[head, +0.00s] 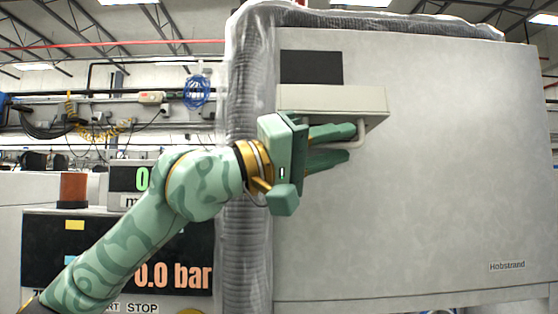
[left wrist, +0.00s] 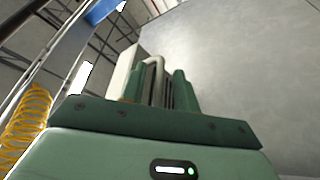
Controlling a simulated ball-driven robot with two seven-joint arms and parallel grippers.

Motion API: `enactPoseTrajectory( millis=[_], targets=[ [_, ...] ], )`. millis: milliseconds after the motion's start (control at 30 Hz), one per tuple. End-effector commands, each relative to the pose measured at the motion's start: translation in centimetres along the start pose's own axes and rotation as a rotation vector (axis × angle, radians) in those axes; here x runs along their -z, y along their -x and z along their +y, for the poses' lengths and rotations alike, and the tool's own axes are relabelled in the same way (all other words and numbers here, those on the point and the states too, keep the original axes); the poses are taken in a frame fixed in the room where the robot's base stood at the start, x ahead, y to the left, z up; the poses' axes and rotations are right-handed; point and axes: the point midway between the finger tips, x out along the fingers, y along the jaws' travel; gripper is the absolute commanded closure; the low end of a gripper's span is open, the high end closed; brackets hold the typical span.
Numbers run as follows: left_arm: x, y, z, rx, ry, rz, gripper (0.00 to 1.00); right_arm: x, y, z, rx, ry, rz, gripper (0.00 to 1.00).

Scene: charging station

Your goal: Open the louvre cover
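The louvre cover (head: 325,98) is a pale beige flap or box that juts out from the upper left of a large grey panel. Its underside shows, but I cannot tell its exact angle. A pale bent handle (head: 361,136) hangs below its right end. My left gripper (head: 340,146) reaches in from the left, one green finger above the handle's lower bar and one below, close together on it. The left wrist view also shows the handle (left wrist: 157,64) between the fingers; contact on both sides is partly hidden. My right gripper is not in view.
The grey cabinet panel (head: 440,190) fills the right side, with a dark rectangle (head: 311,67) above the cover. A ribbed grey hose (head: 247,75) runs along its left and top edges. A pressure display (head: 180,275) stands lower left, behind my left arm.

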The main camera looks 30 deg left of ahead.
Motion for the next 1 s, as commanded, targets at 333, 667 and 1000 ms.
enactPoseTrajectory(
  millis=[333,667,1000],
  targets=[
    [0.1,6.3,-0.4,0.006,-0.002,0.005,0.69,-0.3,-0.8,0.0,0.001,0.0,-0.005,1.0],
    [-0.1,14.4,-0.6,0.009,0.001,0.004,0.69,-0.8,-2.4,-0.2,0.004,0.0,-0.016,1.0],
    [0.0,16.3,-0.1,0.002,0.0,0.001,0.69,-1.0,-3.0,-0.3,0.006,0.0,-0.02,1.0]
  ],
)
